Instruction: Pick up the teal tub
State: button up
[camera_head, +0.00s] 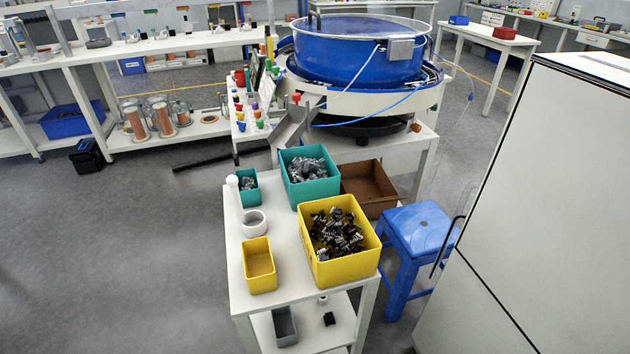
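Two teal containers stand at the back of the white cart in the head view. The larger teal tub (318,191) is square and heaped with grey connector parts. The smaller teal tub (250,200) is to its left and also holds some grey parts. Both stand upright and apart from each other. My gripper is not in view.
A yellow bin (346,269) full of dark parts stands in front of the larger teal tub. An empty-looking small yellow bin (261,284) and a white ring-shaped dish (254,222) are at left. A brown box (369,204) and blue stool (417,229) are right.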

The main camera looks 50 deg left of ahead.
aim_at(248, 186)
jog(key=z, duration=0.3)
jog(key=k, duration=1.55)
jog(key=u, duration=1.7)
jog(key=i, duration=1.65)
jog(key=z, duration=0.1)
